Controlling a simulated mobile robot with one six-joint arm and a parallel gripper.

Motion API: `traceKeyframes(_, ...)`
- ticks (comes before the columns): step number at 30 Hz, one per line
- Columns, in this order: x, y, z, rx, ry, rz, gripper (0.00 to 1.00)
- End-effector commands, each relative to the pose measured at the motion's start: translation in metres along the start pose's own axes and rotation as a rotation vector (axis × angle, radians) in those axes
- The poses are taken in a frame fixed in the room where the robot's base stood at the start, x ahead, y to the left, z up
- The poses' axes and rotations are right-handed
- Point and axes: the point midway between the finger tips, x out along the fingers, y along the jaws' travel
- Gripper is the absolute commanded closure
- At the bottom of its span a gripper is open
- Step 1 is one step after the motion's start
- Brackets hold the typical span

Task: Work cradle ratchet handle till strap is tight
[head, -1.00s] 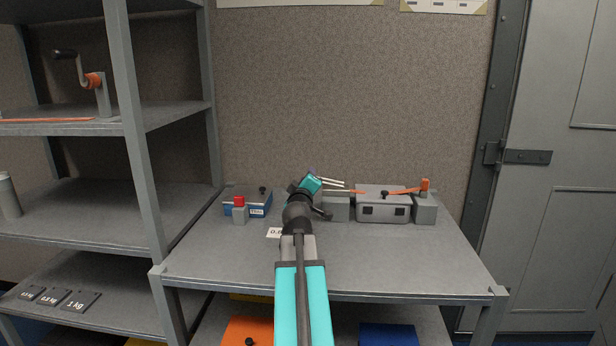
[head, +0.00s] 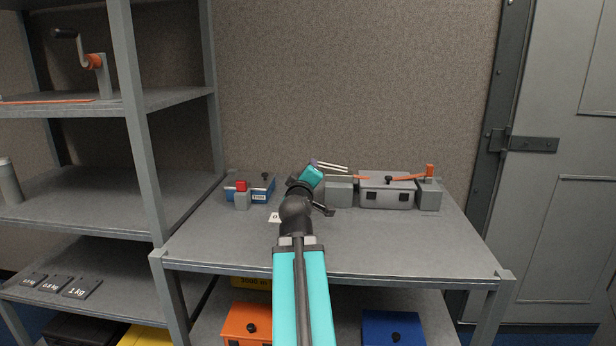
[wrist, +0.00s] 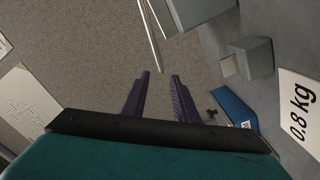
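The ratchet handle (head: 334,170), two thin pale rods, sticks out left from above a grey block (head: 339,191) on the bench; it also shows in the wrist view (wrist: 150,36). An orange strap (head: 406,178) runs over the grey lidded case (head: 387,193) to a grey block with an orange post (head: 429,193) on the right. My gripper (wrist: 157,74) is open, its purple fingers apart with nothing visible between them. Its fingertips are close to the free rod ends; contact cannot be told. My arm hides part of the bench.
A blue box (head: 262,188) and a red-topped grey block (head: 241,196) stand at the bench's left. A white 0.8 kg card (wrist: 301,121) lies near them. The bench front (head: 410,240) is clear. A shelf post (head: 138,130) rises left; a wall stands behind.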

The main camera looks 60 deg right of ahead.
Motion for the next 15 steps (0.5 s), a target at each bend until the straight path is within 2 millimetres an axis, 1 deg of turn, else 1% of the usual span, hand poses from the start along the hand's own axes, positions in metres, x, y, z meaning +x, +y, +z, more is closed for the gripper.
traceKeyframes(1, -0.002, -0.002, 0.002, 0.001, 0.001, 0.002, 0.73)
traceKeyframes(15, -0.014, -0.003, 0.0, 0.0, 0.005, -0.003, 0.73)
